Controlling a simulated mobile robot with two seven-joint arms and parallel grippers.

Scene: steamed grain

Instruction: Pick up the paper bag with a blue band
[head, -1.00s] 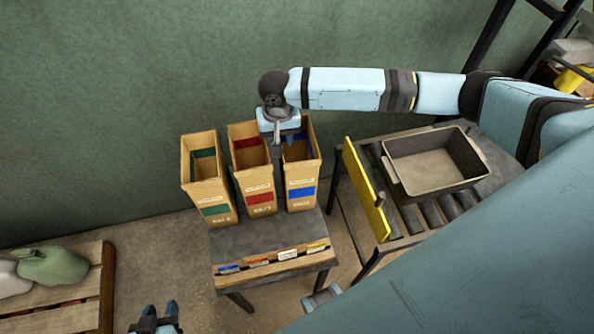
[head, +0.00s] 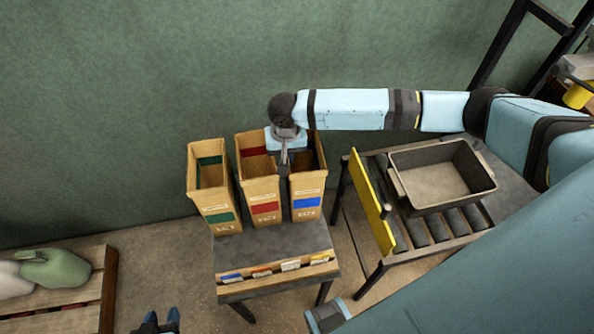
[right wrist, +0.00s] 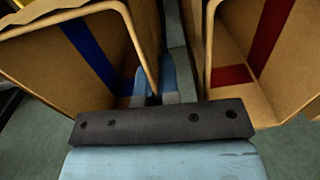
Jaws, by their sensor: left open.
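The paper bag with a blue band (head: 308,192) stands upright and open-topped on the small table, rightmost of three bags. It also shows at the left of the right wrist view (right wrist: 60,60). My right gripper (head: 284,160) points down at its left rim, beside the red-banded bag. My left gripper (head: 160,322) is open and empty at the bottom edge, partly cut off.
The red-banded bag (head: 263,190) stands close to the left of the blue one, and the green-banded bag (head: 215,200) further left. A pallet (head: 85,292) with sacks is at lower left.

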